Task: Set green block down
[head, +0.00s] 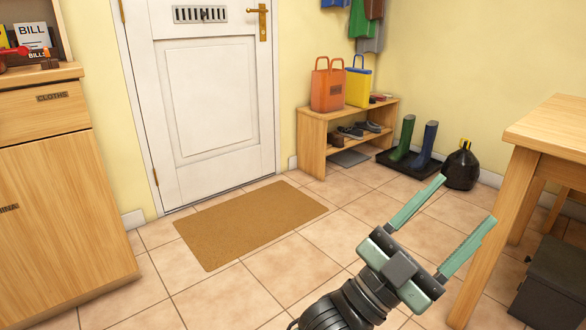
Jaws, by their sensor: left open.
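My left gripper (443,224) is in the lower right of the head view, pointing up and to the right. Its two pale green fingers are spread wide apart, with nothing between them but floor tiles behind. No green block shows in this view. My right gripper is not in view.
A wooden table (553,128) stands at the right, close to my left gripper, with a dark grey box (556,283) under it. A brown doormat (250,221) lies before the white door (206,105). A shoe bench (312,142), boots (425,147) and black bag (461,169) stand behind. A cabinet (55,200) is left.

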